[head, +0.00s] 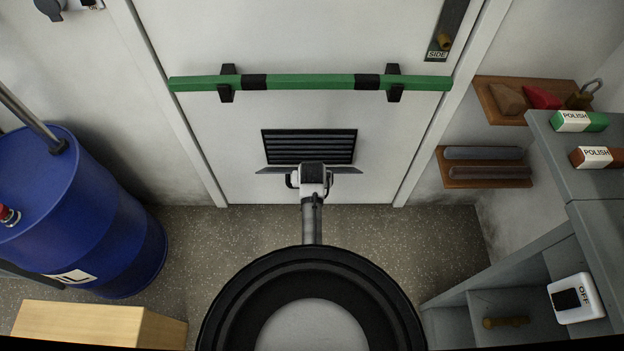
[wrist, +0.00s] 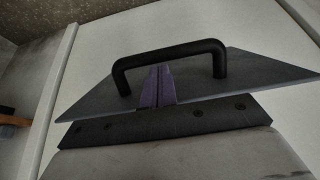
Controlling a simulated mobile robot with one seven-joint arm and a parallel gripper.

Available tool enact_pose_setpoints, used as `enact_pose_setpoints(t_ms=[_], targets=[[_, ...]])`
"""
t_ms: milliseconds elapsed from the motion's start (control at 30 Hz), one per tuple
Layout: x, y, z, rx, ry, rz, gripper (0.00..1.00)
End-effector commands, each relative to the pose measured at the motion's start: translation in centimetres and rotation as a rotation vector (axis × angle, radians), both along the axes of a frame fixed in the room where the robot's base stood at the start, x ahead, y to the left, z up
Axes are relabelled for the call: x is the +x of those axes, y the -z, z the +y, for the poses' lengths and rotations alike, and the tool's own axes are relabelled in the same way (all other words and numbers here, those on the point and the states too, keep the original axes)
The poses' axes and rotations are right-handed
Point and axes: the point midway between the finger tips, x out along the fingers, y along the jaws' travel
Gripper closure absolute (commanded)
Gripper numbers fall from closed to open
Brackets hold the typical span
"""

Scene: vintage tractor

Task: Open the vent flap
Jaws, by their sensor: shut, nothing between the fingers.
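The vent (head: 310,134) is low on the white door, with its dark louvre slats exposed in the head view. The grey vent flap (head: 272,170) sticks out below the slats, seen nearly edge-on, and looks at least partly open. In the wrist view the flap (wrist: 260,72) carries a black bar handle (wrist: 170,52), with a dark screwed strip along its near edge. My gripper (wrist: 157,84) is shut and empty; its purple fingers stand over the flap beside the handle, tips near the bar. I cannot tell whether they touch it. In the head view my wrist hides the flap's middle.
A green push bar (head: 310,82) crosses the door above the vent. A blue barrel (head: 85,215) stands left and a wooden box (head: 95,325) at lower left. Wall shelves (head: 485,168) and a grey cabinet (head: 590,170) are on the right. The floor before the door is clear.

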Motion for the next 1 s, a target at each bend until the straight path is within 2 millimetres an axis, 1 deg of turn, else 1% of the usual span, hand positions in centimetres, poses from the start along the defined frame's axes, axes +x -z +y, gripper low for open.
enact_pose_setpoints(t_ms=[367,633,1000], targets=[[0.2,0.3,0.0,0.000,0.000,-0.002,1.00],[-1.3,1.9,0.0,0.000,0.000,0.001,1.00],[-1.2,1.6,0.0,0.000,0.000,-0.001,1.00]])
